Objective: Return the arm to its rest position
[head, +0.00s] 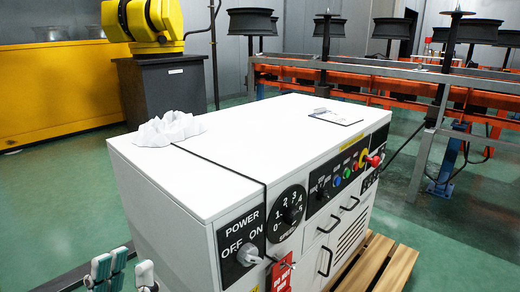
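My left gripper (124,272) shows at the bottom left edge, with teal-padded and white fingers pointing up. The fingers stand apart with nothing visible between them, so it looks open and empty. It is left of the near corner of the white control cabinet (240,140), apart from it in the picture. The rest of my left arm is mostly below the frame. My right gripper is not in view. The cabinet's front carries a POWER knob (248,252), a numbered speed dial (286,213) and a red tag (281,277).
A crumpled white cloth (170,129) and a clipboard (336,116) lie on the cabinet top. Behind is an orange conveyor (400,87) with wheels on spindles. A yellow machine (150,22) stands back left. Green floor at left is clear.

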